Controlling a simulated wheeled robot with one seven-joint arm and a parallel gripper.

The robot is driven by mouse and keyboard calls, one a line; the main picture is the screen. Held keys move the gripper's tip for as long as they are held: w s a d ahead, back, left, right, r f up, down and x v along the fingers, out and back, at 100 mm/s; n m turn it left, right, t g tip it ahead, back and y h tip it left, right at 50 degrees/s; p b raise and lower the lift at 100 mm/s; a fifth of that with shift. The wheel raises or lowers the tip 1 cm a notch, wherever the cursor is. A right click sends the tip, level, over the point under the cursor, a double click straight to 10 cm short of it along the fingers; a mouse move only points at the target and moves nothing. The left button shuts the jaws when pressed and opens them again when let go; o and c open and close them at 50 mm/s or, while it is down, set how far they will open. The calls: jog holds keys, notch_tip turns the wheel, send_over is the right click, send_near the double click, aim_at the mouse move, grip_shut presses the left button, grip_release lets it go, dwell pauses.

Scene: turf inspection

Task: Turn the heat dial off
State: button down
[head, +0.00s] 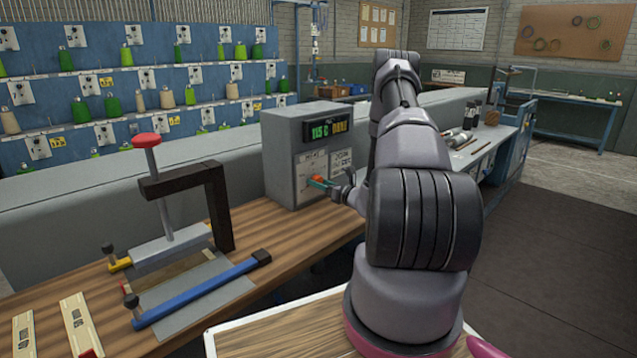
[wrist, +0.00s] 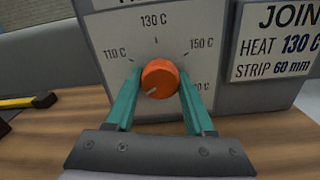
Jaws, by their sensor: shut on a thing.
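The heat dial (wrist: 160,76) is an orange round knob on the grey control box (head: 289,140); it also shows small in the head view (head: 317,180). A white mark on it points to the lower left. The scale reads 110 C at left, 130 C on top and 150 C at right; a label at lower right is partly hidden behind a finger. My gripper (wrist: 161,82) has its two teal fingers shut on the dial, one at each side. In the head view my gripper (head: 326,184) reaches the box front from the right.
The box's display (head: 326,131) reads about 115 C in green, with unclear amber characters beside it. A clamp press with a red knob (head: 146,140) and a blue bar (head: 200,290) stand left on the wooden bench. The bench before the box is clear.

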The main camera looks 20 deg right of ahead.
jog(key=shift+c, duration=1.3)
grip_release()
jog(key=shift+d+r, duration=0.1)
jog(key=v, duration=1)
jog(key=shift+s, duration=0.4)
jog(key=shift+d+r, duration=0.1)
jog(key=shift+d, duration=0.05)
